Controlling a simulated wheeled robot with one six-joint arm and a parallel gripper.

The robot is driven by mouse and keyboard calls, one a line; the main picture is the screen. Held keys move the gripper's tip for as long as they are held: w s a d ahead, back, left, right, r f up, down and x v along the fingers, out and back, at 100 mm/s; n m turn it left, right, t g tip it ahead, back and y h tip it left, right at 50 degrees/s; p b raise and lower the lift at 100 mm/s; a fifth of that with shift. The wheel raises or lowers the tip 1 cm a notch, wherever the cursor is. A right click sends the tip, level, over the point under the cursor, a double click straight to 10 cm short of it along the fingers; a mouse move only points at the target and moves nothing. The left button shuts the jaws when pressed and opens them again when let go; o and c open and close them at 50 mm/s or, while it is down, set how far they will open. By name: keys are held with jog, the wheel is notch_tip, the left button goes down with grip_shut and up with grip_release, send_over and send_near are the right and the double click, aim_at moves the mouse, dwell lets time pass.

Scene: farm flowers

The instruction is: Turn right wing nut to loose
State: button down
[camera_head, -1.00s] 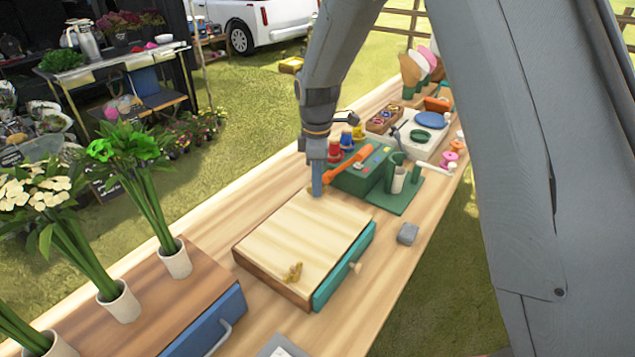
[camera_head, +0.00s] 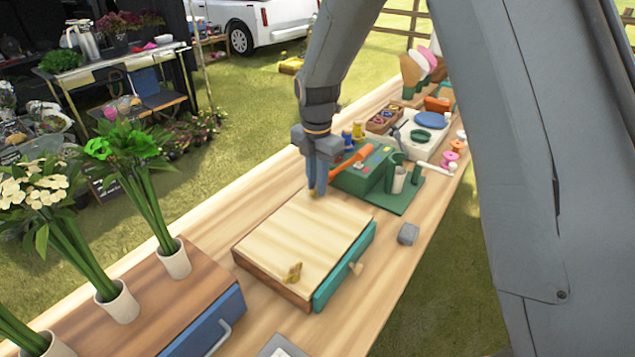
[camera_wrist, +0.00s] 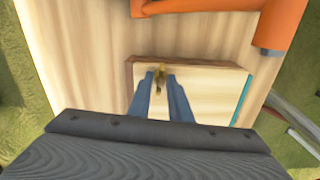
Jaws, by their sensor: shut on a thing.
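A brass wing nut (camera_wrist: 159,78) stands near one edge of the pale wooden top of a box (camera_head: 310,232). My gripper (camera_head: 317,191) points down at the far end of the box, shut on this wing nut. In the wrist view, the two blue-grey fingers (camera_wrist: 158,84) lie on either side of it. In the head view the fingers mostly hide it. A second brass wing nut (camera_head: 292,272) sits free near the box's near end. It cannot be seen in the wrist view.
Behind my gripper are an orange handle (camera_head: 350,160) and a green machine (camera_head: 375,170). A grey block (camera_head: 408,234) lies to the right. White flower pots (camera_head: 174,260) stand left on a wooden drawer unit.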

jog(key=shift+s+f+n, duration=0.1)
jog(key=shift+s+n, duration=0.05)
jog(key=shift+n, duration=0.45)
jog(key=c, duration=1.6)
grip_release()
jog(key=shift+r, duration=0.2)
jog(key=shift+r, duration=0.3)
notch_tip(320, 180, up, 7)
jog(key=shift+b, duration=0.95)
